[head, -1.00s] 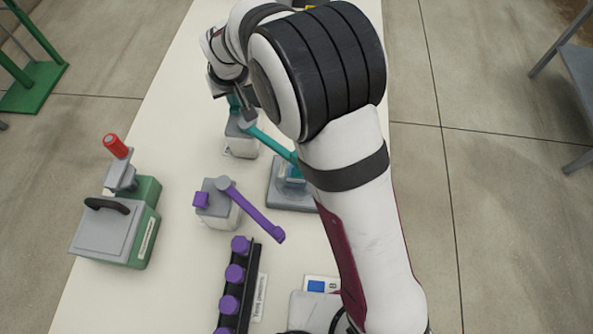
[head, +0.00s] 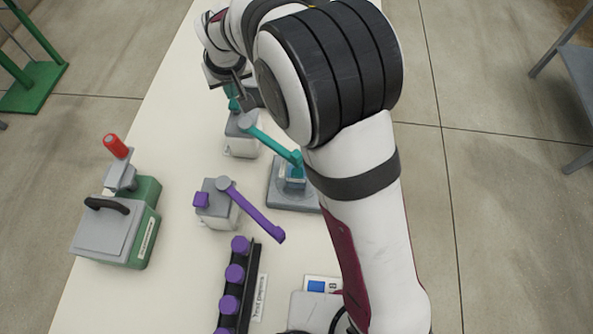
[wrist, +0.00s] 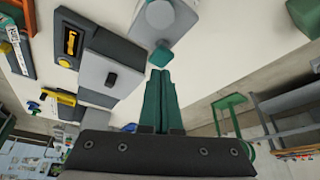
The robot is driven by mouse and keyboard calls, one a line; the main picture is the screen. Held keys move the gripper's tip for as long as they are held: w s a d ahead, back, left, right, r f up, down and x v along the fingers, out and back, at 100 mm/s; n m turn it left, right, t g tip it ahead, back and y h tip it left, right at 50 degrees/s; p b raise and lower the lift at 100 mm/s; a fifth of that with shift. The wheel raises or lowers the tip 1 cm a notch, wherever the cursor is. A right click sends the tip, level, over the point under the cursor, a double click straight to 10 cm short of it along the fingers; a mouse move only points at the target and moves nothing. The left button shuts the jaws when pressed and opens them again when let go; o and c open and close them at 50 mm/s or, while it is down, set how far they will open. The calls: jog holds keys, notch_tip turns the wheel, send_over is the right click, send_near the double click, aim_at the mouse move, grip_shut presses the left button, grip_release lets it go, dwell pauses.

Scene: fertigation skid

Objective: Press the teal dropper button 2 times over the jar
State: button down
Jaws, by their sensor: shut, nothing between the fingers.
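The teal dropper (head: 240,138) has a pale body with a grey top. Its teal arm (head: 272,141) reaches right toward a small blue-tinted jar (head: 292,173) on a grey stand. The teal button (head: 233,104) is partly hidden by my gripper (head: 237,96) in the head view. In the wrist view the teal button (wrist: 161,56) sits just beyond the fingertips of my gripper (wrist: 159,73). The fingers are together and empty. I cannot tell whether they touch the button. The jar's upper part is partly hidden by the spout.
A purple dropper (head: 218,207) stands nearer, with a rack of purple-capped vials (head: 236,275) below it. A green and grey device with a red handle (head: 118,235) is at left. My arm covers the right side of the bench.

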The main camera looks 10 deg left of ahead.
jog(key=shift+f, duration=1.35)
jog(key=shift+r, duration=1.35)
notch_tip(320, 180, up, 6)
